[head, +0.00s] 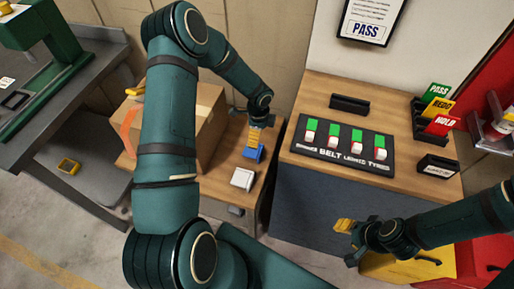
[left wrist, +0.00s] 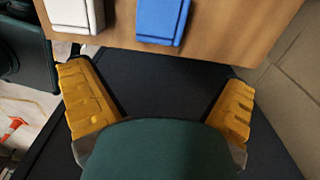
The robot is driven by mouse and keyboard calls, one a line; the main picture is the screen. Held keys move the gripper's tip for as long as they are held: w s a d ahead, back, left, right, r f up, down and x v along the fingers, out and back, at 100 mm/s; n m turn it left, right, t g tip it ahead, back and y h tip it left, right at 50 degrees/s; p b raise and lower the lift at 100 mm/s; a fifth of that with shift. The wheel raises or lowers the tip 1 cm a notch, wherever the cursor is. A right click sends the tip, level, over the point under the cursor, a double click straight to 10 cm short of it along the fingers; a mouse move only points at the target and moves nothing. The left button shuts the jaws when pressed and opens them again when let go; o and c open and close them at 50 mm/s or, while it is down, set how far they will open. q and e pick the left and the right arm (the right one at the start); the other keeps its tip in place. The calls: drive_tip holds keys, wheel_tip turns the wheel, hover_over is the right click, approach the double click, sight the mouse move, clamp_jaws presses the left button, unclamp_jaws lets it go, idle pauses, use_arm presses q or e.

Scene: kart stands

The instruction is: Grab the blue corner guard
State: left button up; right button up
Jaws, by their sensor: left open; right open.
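The blue corner guard (head: 253,154) lies on the small wooden table, beside a white block (head: 243,178). My left gripper (head: 256,136) shows its yellow fingers just behind and above the blue guard in the head view. In the left wrist view the blue guard (left wrist: 162,20) is at the top middle, beyond the open fingers of my left gripper (left wrist: 155,75), with nothing between them. The white block (left wrist: 72,14) is at the top left there. My right gripper (head: 345,226) is empty, in front of the right bench; its finger gap is hard to see.
A cardboard box (head: 210,118) stands on the small table, partly hidden by my left arm. A red cabinet (head: 490,250) is at lower right.

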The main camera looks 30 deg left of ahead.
use_arm(q)
hover_over(258, 150)
wheel_tip(258, 150, down, 6)
drive_tip(key=shift+b, duration=0.4)
drive_tip(key=shift+s+a+f+b, duration=0.1)
drive_tip(key=shift+a+f+b, duration=0.15)
drive_tip(key=shift+f, duration=1.1)
drive_tip(key=shift+s+a+f+b, duration=0.15)
drive_tip(key=shift+f+b, duration=0.1)
drive_tip(key=shift+f, duration=1.1)
drive_tip(key=shift+w, duration=0.1)
drive_tip(key=shift+r, duration=0.1)
drive_tip(key=shift+c, duration=0.3)
drive_tip(key=c, duration=0.7)
